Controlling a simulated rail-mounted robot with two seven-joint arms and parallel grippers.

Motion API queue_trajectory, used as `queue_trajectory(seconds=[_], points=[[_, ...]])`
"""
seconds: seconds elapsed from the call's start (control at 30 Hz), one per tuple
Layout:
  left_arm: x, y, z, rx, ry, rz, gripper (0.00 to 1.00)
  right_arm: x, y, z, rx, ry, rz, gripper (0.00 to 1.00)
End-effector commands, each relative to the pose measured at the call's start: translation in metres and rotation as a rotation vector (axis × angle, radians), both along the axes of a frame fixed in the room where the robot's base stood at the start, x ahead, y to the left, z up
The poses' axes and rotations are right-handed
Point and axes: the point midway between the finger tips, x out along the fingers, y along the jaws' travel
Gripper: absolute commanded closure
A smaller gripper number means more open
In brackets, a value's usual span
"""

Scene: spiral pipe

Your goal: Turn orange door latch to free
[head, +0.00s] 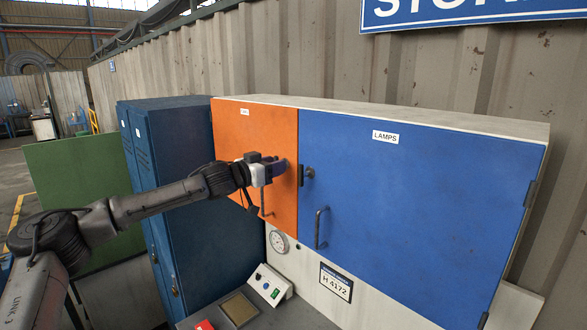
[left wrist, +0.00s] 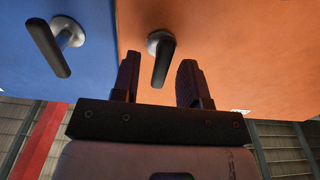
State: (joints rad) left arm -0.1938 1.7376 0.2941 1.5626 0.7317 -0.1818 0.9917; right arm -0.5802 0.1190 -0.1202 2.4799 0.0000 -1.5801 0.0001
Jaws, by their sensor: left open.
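The orange door (head: 235,135) is closed, on the left of the wall cabinet. Its latch, a black lever on a round metal base (left wrist: 160,45), shows in the left wrist view, with the lever slightly slanted. In the head view my gripper mostly covers this latch. My left gripper (head: 278,168) is at the orange door's right edge. In the left wrist view the gripper (left wrist: 158,78) is open, with the lever's free end appearing between its two dark fingers. I cannot tell whether they touch it. My right gripper is not in view.
The blue door (head: 420,190), labelled LAMPS, is closed beside the orange one. Its own black latch (head: 307,174) is close to my left gripper. Vertical handles hang low on both doors. A gauge (head: 278,242) and a button box (head: 270,284) are below. A blue locker (head: 180,190) stands left.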

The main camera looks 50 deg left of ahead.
Motion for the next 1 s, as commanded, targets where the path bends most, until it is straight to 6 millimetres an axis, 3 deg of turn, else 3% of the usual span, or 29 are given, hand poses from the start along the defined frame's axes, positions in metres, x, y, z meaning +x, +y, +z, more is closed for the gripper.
queue_trajectory(seconds=[0.53,0.9,1.0], points=[[0.0019,0.0113,0.0003,0.000,-0.001,0.017,0.60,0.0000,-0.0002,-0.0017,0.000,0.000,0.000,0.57],[0.0020,0.0112,0.0002,0.000,-0.001,0.017,0.95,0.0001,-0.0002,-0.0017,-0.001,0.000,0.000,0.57],[0.0020,0.0112,0.0002,0.000,0.000,0.017,1.00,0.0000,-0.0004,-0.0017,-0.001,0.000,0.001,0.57]])
